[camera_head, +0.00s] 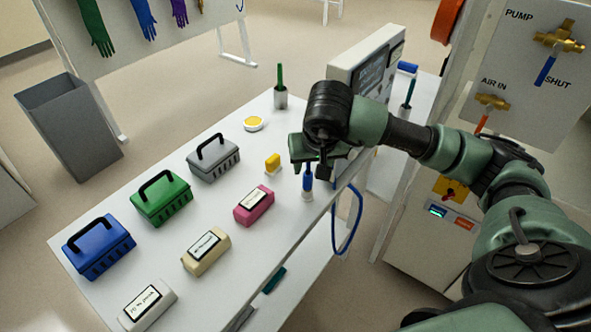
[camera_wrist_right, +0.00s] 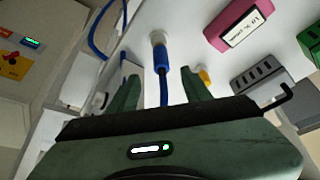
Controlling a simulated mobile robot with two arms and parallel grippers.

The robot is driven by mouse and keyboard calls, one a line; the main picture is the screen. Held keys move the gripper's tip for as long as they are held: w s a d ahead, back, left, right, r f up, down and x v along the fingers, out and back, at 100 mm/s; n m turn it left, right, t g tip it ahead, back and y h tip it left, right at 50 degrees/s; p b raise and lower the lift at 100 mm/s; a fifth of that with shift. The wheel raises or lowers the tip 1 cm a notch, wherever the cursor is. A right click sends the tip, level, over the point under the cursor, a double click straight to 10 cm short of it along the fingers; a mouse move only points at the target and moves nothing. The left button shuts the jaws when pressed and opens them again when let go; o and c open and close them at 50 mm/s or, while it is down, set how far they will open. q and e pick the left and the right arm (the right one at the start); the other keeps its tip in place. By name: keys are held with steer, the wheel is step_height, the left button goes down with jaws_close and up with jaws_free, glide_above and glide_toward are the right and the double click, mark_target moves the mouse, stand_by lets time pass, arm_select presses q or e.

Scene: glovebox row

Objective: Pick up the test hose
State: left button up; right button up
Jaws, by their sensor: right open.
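The test hose has a blue end (camera_head: 307,182) that stands in a small white holder (camera_head: 307,195) near the table's right edge. A blue hose loop (camera_head: 350,225) hangs beside that edge; its link to the blue end is hidden. My right gripper (camera_head: 309,169) is over the blue end, pointing down at it. In the right wrist view, the open fingers of the right gripper (camera_wrist_right: 160,82) stand on either side of the blue end (camera_wrist_right: 162,72), with visible gaps. My left gripper is not in view.
Grey (camera_head: 214,162), green (camera_head: 161,200) and blue (camera_head: 99,248) boxes stand further left. A monitor-like panel (camera_head: 365,65) is behind my arm.

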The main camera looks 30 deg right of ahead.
mark_target(309, 173)
steer(key=shift+f, duration=0.55)
steer(key=shift+w+f+p, duration=0.1)
steer(key=shift+f+p, duration=0.2)
steer(key=shift+f, duration=0.05)
steer(key=x, duration=0.2)
steer(key=p+x, duration=0.1)
steer(key=x, duration=0.1)
steer(key=shift+w+f, duration=0.25)
steer(key=shift+w, duration=0.15)
steer(key=shift+d+f, duration=0.1)
steer(key=shift+f, duration=0.05)
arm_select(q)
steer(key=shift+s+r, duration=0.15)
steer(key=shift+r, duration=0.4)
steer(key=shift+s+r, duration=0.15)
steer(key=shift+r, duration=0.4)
arm_select(e)
jaws_close()
